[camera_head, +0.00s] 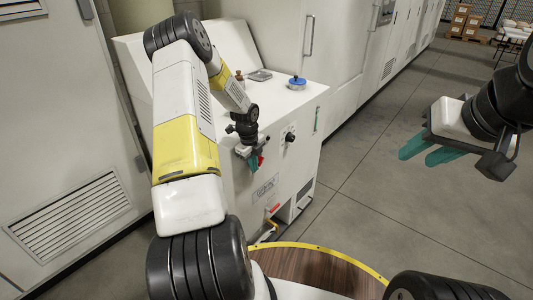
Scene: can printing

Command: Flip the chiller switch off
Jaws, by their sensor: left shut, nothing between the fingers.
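The chiller appears to be the white cabinet (300,108) in the middle of the head view. A small red part (261,160), possibly its switch, shows on the front face beside my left fingertips. I cannot tell its position or whether the fingers touch it. My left gripper (253,163) is shut and empty, with its teal fingers close to the cabinet front. The gripper and arm hide part of that face. A black round knob (290,137) sits right of the gripper. My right gripper (428,151) is at the right, away from the cabinet, its teal fingers apart and empty.
A blue cap (297,82) and a grey flat item (259,75) are on the cabinet top. A brown round surface with a yellow rim (345,257) is at the bottom. Cardboard boxes (461,20) stand far back. The grey floor (380,205) at right is clear.

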